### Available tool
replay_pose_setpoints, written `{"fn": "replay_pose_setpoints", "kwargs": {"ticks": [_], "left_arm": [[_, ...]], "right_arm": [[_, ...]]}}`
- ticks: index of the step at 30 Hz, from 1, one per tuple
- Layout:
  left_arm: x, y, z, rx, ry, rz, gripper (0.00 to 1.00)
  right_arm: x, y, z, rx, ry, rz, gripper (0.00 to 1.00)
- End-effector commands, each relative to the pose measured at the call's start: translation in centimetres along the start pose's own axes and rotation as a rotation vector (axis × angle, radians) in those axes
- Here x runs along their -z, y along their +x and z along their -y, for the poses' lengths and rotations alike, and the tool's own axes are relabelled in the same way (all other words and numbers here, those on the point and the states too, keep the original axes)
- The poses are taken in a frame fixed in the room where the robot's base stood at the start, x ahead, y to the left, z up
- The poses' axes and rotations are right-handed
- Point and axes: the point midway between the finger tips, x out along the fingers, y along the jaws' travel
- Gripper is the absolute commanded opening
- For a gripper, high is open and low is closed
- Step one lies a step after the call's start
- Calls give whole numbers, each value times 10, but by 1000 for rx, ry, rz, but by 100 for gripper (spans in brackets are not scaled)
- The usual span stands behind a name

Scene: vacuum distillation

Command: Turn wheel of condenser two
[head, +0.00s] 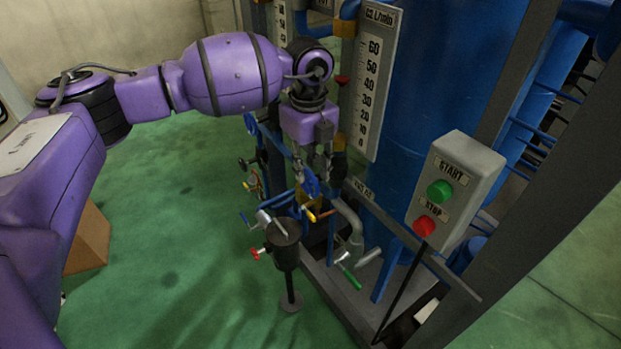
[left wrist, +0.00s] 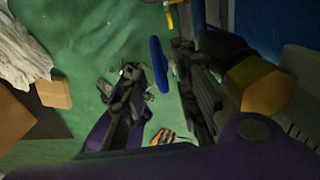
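A blue handwheel (head: 311,182) sits on the pipework of the blue rig, just below my left gripper (head: 321,166). My left arm reaches in from the left with the gripper pointing down. In the left wrist view the wheel (left wrist: 159,65) appears nearly edge-on, between the tips of my left gripper (left wrist: 160,72). The fingers are apart, with visible gaps beside the wheel; I cannot tell whether either finger touches it. No label shows which condenser the wheel belongs to. My right gripper is not in view.
A flow scale (head: 374,85) and a blue column (head: 430,100) stand close to the gripper. A START/STOP box (head: 457,188) is at the right. Below are a dark vessel (head: 284,245), a red valve handle (head: 255,254) and a green lever (head: 350,276).

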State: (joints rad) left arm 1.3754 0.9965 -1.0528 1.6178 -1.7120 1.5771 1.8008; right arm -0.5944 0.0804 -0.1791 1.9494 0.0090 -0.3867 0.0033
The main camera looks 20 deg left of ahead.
Motion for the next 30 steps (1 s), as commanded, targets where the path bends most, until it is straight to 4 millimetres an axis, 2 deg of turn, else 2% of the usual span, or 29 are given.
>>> {"fn": "replay_pose_setpoints", "kwargs": {"ticks": [3, 9, 20, 27, 30], "left_arm": [[0, 21, 0, -2, 0, -1, 28], [0, 45, 0, 0, 1, 0, 28], [0, 52, 0, 1, 1, 0, 28], [0, 52, 0, 1, 1, 0, 0], [0, 52, 0, 1, 1, 0, 0]], "right_arm": [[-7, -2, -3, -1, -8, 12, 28], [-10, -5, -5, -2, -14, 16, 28], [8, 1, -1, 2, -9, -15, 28], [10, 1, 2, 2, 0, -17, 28], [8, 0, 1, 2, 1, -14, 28]]}}
